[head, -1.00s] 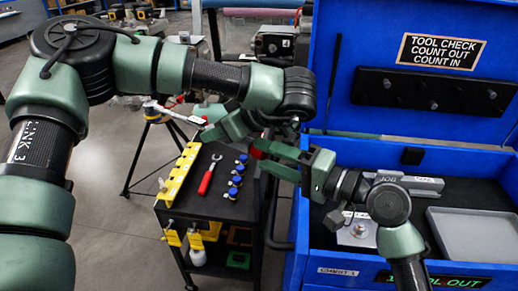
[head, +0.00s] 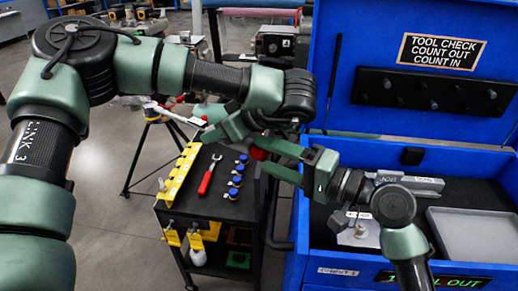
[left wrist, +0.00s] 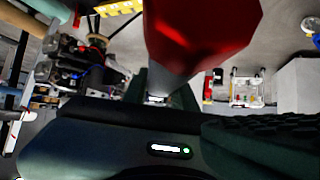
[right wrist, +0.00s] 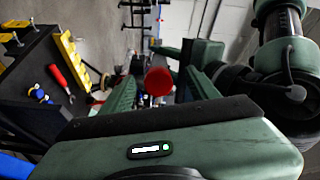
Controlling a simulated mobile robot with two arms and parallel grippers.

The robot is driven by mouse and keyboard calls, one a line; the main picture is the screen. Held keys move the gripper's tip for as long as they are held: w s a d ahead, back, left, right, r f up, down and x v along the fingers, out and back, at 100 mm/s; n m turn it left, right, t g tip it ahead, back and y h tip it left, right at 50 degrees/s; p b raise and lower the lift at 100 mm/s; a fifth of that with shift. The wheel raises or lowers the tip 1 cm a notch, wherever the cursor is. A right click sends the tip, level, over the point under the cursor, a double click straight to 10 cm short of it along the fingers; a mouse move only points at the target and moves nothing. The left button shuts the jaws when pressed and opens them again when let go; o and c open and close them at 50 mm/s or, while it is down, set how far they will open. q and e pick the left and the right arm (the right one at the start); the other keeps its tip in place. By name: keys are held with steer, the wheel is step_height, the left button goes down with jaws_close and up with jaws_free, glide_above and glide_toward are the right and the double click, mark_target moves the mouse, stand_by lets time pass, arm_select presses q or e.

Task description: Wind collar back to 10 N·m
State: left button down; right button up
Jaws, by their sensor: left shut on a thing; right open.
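The torque wrench shows as a silver shaft (head: 184,114) reaching left over the black cart in the head view. My left gripper (head: 222,128) is shut on the wrench, its hold partly hidden by the arm. The wrench's red grip end (head: 258,152) points towards my right gripper. It fills the upper middle of the left wrist view (left wrist: 195,35). My right gripper (right wrist: 160,88) is open, and the round red end (right wrist: 158,82) shows between its fingers. I cannot tell whether they touch it. The collar and its scale are not readable.
The black cart (head: 222,208) carries a yellow rack (head: 180,175), a red-handled spanner (head: 208,175) and several blue-capped pieces. The blue tool chest (head: 340,258) stands at the right, with a grey tray (head: 475,238) inside. A tripod (head: 135,160) stands behind the cart.

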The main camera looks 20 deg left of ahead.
steer(key=shift+d, duration=2.4)
steer(key=shift+c, duration=0.9)
steer(key=shift+d, duration=0.2)
steer(key=shift+c, duration=0.2)
steer(key=shift+w+a+n, duration=0.25)
steer(key=shift+a+n, duration=0.55)
steer(key=shift+a, duration=0.6)
steer(key=shift+w+a+n, duration=0.2)
steer(key=shift+a+n, duration=0.6)
steer(key=shift+a, duration=0.6)
